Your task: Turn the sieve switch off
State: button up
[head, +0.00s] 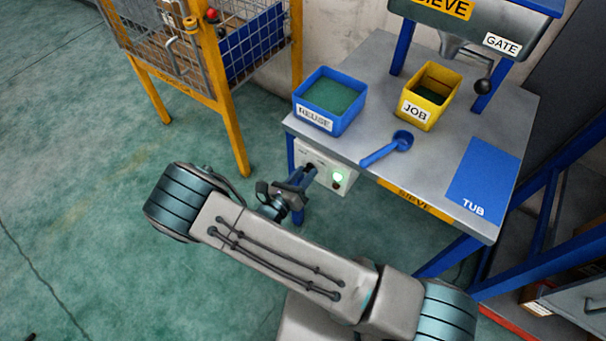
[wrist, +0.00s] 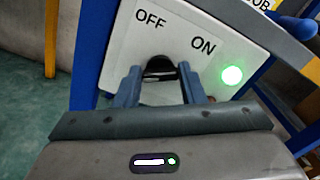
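The sieve switch box is a pale panel (head: 311,161) under the table's front edge. In the wrist view its panel (wrist: 185,30) reads OFF at left and ON at right. A green lamp (wrist: 232,75) is lit beside ON; it also shows in the head view (head: 338,177). The dark switch knob (wrist: 159,70) sits below and between the two labels. My gripper (wrist: 160,75) is at the panel, with its two blue fingers apart, one on each side of the knob. I see no clear grip on it. In the head view my gripper (head: 308,175) partly covers the box.
On the table above are a blue REUSE bin (head: 345,121), a yellow JOB bin (head: 427,119), a blue scoop (head: 386,150) and a blue TUB mat (head: 484,180). A yellow-framed mesh cage (head: 228,105) stands at the left. The green floor at left is clear.

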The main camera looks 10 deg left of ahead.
jog(key=shift+m, duration=0.3)
jog(key=m, duration=0.3)
jog(key=shift+f+b, duration=0.1)
jog(key=shift+b, duration=0.3)
jog(key=m+b, duration=0.1)
jog(key=m, duration=0.3)
jog(key=shift+d+m, duration=0.1)
jog(key=shift+m, duration=0.2)
jog(key=shift+s+d+m+b, duration=0.1)
jog(key=shift+m+b, duration=1.65)
jog(key=shift+m, duration=2.05)
jog(key=o, duration=1)
